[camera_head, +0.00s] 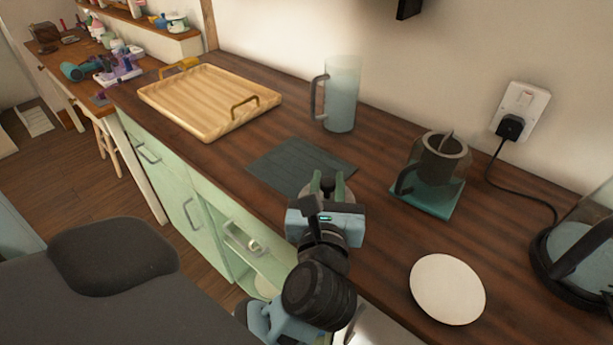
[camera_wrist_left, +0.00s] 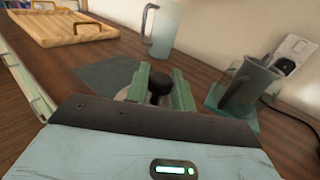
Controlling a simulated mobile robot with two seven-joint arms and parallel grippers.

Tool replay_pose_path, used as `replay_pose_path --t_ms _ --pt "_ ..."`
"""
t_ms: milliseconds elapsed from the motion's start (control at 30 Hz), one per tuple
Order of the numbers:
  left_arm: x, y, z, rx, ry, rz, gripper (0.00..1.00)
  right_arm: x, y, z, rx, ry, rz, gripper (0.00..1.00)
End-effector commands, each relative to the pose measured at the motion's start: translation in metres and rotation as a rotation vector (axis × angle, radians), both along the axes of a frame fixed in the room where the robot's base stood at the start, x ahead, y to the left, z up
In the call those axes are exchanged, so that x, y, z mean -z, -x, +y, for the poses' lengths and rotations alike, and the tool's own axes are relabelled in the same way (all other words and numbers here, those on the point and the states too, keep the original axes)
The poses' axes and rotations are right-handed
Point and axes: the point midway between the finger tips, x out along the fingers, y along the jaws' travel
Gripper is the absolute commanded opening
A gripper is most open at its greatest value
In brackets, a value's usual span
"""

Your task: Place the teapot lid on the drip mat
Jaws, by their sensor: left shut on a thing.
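My left gripper (camera_head: 327,183) is shut on the teapot lid (camera_wrist_left: 160,83), holding it by its dark round knob. The lid's pale rim shows partly beside the fingers; the rest is hidden by them. The dark grey square drip mat (camera_head: 291,162) lies flat on the wooden counter, and it also shows in the left wrist view (camera_wrist_left: 104,72). The gripper is at the mat's near right edge; I cannot tell the lid's exact height above it. The lidless glass teapot (camera_head: 408,180) with a dark infuser stands on a teal base to the right. My right gripper is not in view.
A frosted jug (camera_head: 342,92) stands behind the mat. A wooden tray (camera_head: 208,103) with brass handles lies to the left. A white round plate (camera_head: 447,289) and a glass kettle (camera_head: 583,250) are at right. The mat's surface looks bare.

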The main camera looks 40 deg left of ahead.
Motion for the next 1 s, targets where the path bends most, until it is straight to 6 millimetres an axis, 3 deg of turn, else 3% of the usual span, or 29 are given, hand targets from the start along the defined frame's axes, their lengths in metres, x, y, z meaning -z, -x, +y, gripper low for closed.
replay_pose_path --t_ms 33,200,600,767,1000 --pt "0.000 -0.005 -0.002 -0.037 0.002 -0.002 0.00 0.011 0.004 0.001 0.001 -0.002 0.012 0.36" --pt "-0.016 -0.010 -0.005 -0.133 0.002 -0.001 0.00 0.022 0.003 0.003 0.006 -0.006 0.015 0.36" --pt "-0.026 -0.012 -0.004 -0.182 -0.003 0.001 0.00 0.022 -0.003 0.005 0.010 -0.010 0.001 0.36" --pt "-0.026 -0.025 0.018 -0.184 -0.006 -0.001 0.00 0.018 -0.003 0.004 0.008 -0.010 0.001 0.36" --pt "-0.021 -0.055 0.066 -0.184 -0.006 -0.001 0.00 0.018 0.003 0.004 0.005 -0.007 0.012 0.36"
